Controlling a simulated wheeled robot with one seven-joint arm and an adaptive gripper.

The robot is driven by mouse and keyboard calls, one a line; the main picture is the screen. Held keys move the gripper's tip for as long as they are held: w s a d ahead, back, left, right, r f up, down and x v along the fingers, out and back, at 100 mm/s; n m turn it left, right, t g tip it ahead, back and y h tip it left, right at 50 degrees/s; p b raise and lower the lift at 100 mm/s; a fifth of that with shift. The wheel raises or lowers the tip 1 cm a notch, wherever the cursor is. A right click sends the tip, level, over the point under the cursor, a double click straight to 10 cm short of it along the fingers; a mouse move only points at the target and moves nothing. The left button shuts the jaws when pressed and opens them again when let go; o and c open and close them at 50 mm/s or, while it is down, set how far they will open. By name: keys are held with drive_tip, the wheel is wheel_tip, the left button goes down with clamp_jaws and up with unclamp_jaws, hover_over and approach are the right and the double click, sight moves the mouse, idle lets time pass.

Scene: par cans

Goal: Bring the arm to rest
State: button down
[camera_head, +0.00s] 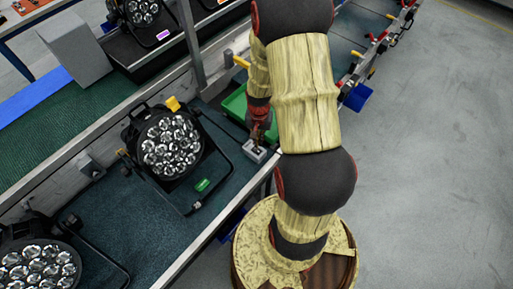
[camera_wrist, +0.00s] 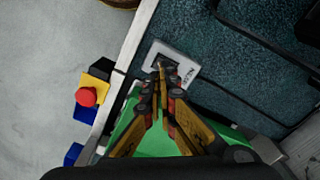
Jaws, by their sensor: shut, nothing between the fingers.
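My gripper (camera_wrist: 165,68) is shut and empty, its fingertips together. In the wrist view the tips appear over a small light-grey box (camera_wrist: 187,66) with a dark recess and a printed label. I cannot tell whether they touch it. In the head view my gripper (camera_head: 256,142) points down at the same grey box (camera_head: 252,154) by the bench edge. A green tray (camera_head: 236,104) lies just behind it, partly hidden by my arm.
A par can (camera_head: 170,145) with several lenses stands on the bench mat (camera_head: 100,213) left of my gripper. Another par can (camera_head: 40,268) is at bottom left. A red button on a yellow box (camera_wrist: 88,96) is at the bench edge. The floor at right (camera_head: 430,170) is clear.

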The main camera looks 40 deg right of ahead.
drive_tip(key=shift+r+p, duration=0.3)
drive_tip(key=shift+r, duration=0.35)
drive_tip(key=shift+s+a, duration=0.15)
drive_tip(key=shift+s, duration=0.15)
drive_tip(key=s+a+r+n+t+b, duration=0.1)
drive_tip(key=s+a+r+n+t, duration=0.1)
drive_tip(key=a+r, duration=0.5)
drive_tip(key=s+a+r+n+t+b, duration=0.1)
drive_tip(key=a+r+n, duration=0.4)
drive_tip(key=r, duration=0.9)
drive_tip(key=s+a+r+n+t+b, duration=0.1)
drive_tip(key=s+a+r+n, duration=0.3)
drive_tip(key=a+r, duration=0.6)
drive_tip(key=shift+a+r+t+b, duration=0.2)
drive_tip(key=shift+r+t+b, duration=0.1)
drive_tip(key=shift+r+t, duration=0.4)
drive_tip(key=shift+f, duration=0.1)
